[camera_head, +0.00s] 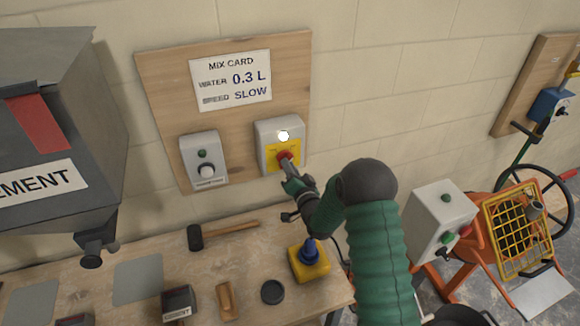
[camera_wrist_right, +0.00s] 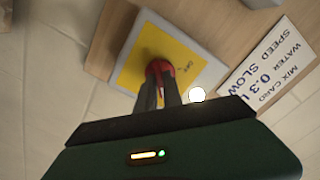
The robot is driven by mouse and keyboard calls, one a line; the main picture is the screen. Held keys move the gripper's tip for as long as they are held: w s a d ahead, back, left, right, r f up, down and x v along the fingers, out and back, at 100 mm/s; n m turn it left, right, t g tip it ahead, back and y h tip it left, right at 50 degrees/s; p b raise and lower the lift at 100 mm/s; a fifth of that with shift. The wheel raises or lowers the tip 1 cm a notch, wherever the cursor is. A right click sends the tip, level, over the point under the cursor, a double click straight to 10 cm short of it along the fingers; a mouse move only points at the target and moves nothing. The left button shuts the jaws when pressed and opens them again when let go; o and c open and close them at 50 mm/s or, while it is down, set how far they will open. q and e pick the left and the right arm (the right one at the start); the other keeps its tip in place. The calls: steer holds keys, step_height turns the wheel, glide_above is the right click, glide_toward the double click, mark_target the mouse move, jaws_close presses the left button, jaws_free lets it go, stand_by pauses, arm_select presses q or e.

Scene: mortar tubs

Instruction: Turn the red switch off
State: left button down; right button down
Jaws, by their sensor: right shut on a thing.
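The red switch (camera_head: 285,157) sits on a yellow plate of a grey box (camera_head: 268,132) on the wooden wall board. A round white lamp (camera_head: 283,135) glows above the switch. My right gripper (camera_head: 287,166) reaches up from below and is shut on the red switch. In the right wrist view the two dark fingers hold the red switch (camera_wrist_right: 158,67) against the yellow plate (camera_wrist_right: 180,62), and they hide part of it. My left gripper is not in view.
A second grey box (camera_head: 204,160) with a white knob is left of the switch box. The mix card (camera_head: 232,83) is above. An orange mixer (camera_head: 500,240) stands right.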

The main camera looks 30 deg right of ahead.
steer(key=shift+w+r+n+b, duration=0.1)
steer(key=shift+r+n+b, duration=0.05)
steer(key=shift+n+b, duration=4.35)
steer(key=shift+r+n+b, duration=0.15)
steer(key=shift+n+b, duration=4.25)
steer(key=shift+b, duration=0.2)
steer(key=c, duration=1.5)
jaws_free()
steer(key=shift+f, duration=0.1)
steer(key=shift+f, duration=0.1)
